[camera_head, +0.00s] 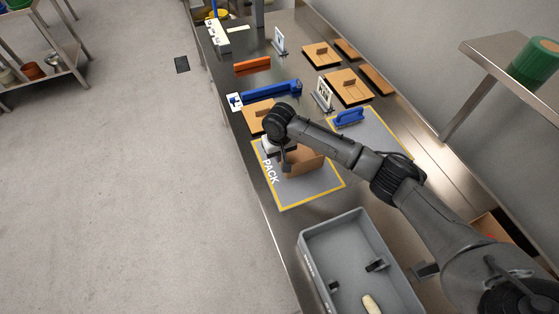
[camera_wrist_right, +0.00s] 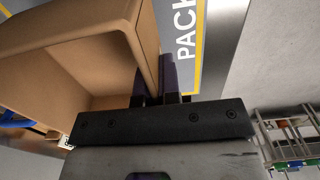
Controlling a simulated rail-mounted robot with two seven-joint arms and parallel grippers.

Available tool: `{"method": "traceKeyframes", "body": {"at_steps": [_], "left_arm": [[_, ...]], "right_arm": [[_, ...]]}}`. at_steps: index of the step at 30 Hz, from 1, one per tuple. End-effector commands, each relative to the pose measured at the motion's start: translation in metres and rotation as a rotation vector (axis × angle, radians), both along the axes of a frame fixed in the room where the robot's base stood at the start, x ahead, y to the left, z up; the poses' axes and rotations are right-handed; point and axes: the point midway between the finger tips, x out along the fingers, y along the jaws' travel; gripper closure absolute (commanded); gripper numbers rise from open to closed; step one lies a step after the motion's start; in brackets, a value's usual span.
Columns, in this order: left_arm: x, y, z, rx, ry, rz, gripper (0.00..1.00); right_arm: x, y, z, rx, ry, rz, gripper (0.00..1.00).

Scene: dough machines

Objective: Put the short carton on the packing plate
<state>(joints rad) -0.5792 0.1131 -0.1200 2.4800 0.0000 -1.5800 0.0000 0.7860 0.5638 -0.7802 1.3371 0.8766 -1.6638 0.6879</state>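The short carton (camera_head: 308,162) is an open brown cardboard box. It is at the far part of the grey packing plate (camera_head: 300,194), which has a yellow border and the word PACK. I cannot tell whether its base touches the plate. My right gripper (camera_head: 287,164) is at the carton's left side. In the right wrist view the carton (camera_wrist_right: 85,50) shows its open inside, and the dark fingers of my right gripper (camera_wrist_right: 165,80) are closed about one wall. The plate (camera_wrist_right: 187,72) shows beyond them. My left gripper is not in view.
A grey crate (camera_head: 310,262) with a few items stands at the near end. A second yellow-edged plate (camera_head: 385,135) holds a blue-handled tool (camera_head: 349,118). Flat cartons (camera_head: 348,86), a blue bar (camera_head: 272,92) and an orange bar (camera_head: 252,65) lie farther back.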

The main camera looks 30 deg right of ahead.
Motion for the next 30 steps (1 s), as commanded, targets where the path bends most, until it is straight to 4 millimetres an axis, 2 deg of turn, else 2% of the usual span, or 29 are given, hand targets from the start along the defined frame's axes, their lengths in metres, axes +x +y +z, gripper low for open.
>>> {"method": "traceKeyframes", "body": {"at_steps": [3,7,19,27,30], "left_arm": [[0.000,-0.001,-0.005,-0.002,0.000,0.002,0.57],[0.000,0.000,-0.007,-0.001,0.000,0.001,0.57],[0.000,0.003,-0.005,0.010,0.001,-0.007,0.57],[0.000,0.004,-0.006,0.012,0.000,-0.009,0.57],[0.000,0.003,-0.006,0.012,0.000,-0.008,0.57]], "right_arm": [[-0.001,0.000,-0.018,0.000,0.003,0.000,1.00],[-0.001,0.000,-0.032,-0.001,0.002,0.000,1.00],[-0.001,0.000,-0.034,0.001,0.001,0.000,1.00],[-0.001,0.000,-0.035,0.000,0.000,0.000,0.72],[-0.001,0.000,-0.035,0.000,0.000,0.000,0.71]]}}
